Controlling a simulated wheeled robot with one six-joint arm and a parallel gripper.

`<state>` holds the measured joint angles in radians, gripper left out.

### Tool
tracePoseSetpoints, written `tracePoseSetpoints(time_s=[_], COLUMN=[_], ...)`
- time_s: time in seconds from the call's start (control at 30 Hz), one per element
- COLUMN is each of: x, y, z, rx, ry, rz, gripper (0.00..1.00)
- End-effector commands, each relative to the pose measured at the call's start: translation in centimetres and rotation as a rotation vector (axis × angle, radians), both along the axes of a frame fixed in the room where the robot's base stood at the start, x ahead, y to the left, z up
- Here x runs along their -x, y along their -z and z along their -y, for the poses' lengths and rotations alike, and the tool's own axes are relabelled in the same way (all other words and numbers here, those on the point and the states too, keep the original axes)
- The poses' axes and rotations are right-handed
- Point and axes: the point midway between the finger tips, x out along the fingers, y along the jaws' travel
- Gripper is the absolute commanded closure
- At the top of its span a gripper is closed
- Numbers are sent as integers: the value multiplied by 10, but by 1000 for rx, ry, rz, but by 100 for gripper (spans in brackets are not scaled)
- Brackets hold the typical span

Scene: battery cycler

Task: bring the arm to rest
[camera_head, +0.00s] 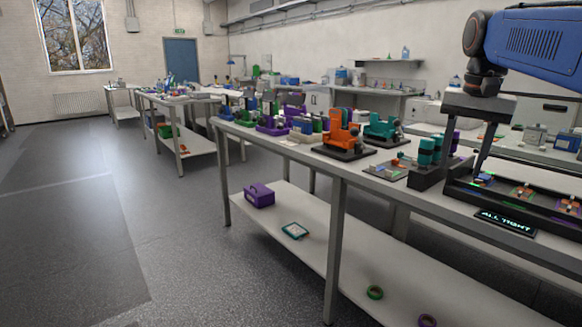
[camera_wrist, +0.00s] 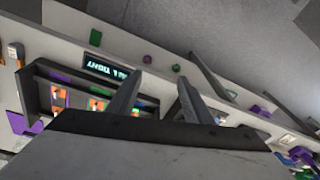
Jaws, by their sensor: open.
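My gripper (camera_head: 482,160) hangs from my blue arm at the right of the head view, fingers pointing down over the left end of a black fixture (camera_head: 552,218). From this angle I cannot tell whether the fingertips touch it. In the wrist view my gripper (camera_wrist: 165,72) has two dark fingers spread apart, with nothing between them. The fixture also shows in the wrist view (camera_wrist: 50,73), to the left of the fingers, with orange and green parts in its bays. A lit display (camera_head: 507,221) on its front reads "ALL TIGHT".
A teal cylinder rack (camera_head: 428,152) and an orange clamp device (camera_head: 341,138) stand left of the fixture on the bench. Floor at left is clear.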

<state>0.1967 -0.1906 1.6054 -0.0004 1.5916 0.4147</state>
Motion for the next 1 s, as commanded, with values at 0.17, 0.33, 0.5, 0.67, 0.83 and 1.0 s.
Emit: tracePoseSetpoints(time_s=[0.17,0.33,0.5,0.67,0.83,1.0], x=[44,85,125,164,196,213], y=[42,89,141,194,245,274], z=[-25,-45,-62,-74,-83,-87], rx=[22,46,72,98,123,138], ry=[-121,-233,-346,-449,-540,-589], rz=[51,99,150,196,238,260], gripper=[54,54,54,54,54,54])
